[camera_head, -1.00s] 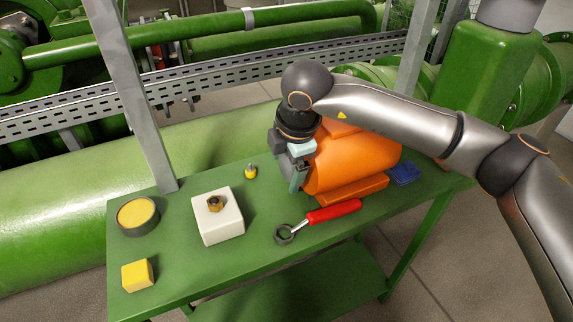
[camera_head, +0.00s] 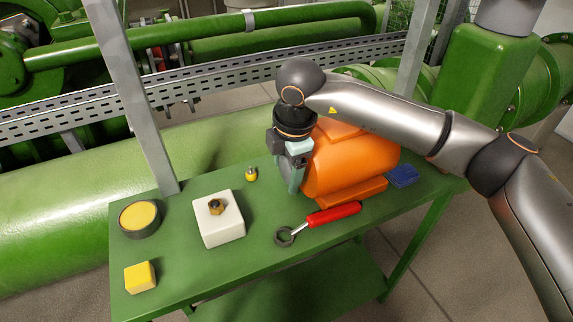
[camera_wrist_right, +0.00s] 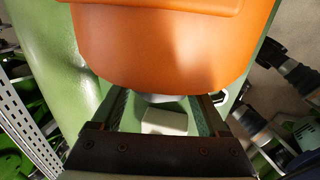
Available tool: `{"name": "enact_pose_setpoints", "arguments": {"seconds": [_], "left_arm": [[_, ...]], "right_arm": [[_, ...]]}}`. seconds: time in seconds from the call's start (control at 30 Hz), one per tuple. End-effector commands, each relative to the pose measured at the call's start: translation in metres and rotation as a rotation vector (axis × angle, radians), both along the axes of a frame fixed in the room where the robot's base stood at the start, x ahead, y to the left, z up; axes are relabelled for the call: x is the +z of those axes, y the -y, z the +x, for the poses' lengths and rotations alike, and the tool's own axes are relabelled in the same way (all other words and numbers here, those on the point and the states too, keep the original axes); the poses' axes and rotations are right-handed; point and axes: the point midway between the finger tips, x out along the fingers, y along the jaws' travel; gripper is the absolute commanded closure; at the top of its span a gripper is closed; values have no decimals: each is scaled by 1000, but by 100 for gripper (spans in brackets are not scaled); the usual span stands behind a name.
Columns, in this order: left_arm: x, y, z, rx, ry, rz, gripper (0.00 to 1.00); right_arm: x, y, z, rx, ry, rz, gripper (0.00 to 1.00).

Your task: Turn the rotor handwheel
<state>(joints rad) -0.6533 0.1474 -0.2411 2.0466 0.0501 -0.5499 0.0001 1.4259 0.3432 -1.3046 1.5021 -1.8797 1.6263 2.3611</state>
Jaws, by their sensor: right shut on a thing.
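The orange machine casing (camera_head: 345,165) lies on its orange foot on the green bench. My right gripper (camera_head: 294,178) reaches down at the casing's left end, its fingers close against that face. In the right wrist view the orange casing (camera_wrist_right: 165,45) fills the top, and the two fingers (camera_wrist_right: 164,108) stand on either side of a small grey part of the handwheel (camera_wrist_right: 166,98) under its edge. The gripper is shut on the handwheel, which is mostly hidden by the fingers and casing. My left gripper is not in view.
On the green bench (camera_head: 180,285) are a white block with a brass nut (camera_head: 220,225), a red-handled ring wrench (camera_head: 330,215), a yellow-filled round dish (camera_head: 139,216), a yellow cube (camera_head: 140,277), a small yellow piece (camera_head: 251,174) and a blue piece (camera_head: 402,176). A grey post rises behind.

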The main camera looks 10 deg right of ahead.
Motion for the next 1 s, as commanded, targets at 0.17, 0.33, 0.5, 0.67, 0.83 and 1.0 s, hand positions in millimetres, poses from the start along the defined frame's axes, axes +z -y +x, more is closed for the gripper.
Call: {"name": "enact_pose_setpoints", "arguments": {"seconds": [0.17, 0.33, 0.5, 0.67, 0.83, 1.0], "left_arm": [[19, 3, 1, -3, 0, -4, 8], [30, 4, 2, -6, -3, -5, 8], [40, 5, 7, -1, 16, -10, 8], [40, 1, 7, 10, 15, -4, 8], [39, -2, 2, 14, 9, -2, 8], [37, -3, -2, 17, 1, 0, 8]], "right_arm": [[6, -1, 1, -4, -112, -35, 78], [6, -1, 1, -4, -222, -71, 78], [4, -1, 1, -4, -310, -100, 78], [3, -1, 1, -3, -375, -122, 78], [2, -1, 1, -3, -429, -140, 78], [1, 0, 2, -2, -467, -154, 78]]}}
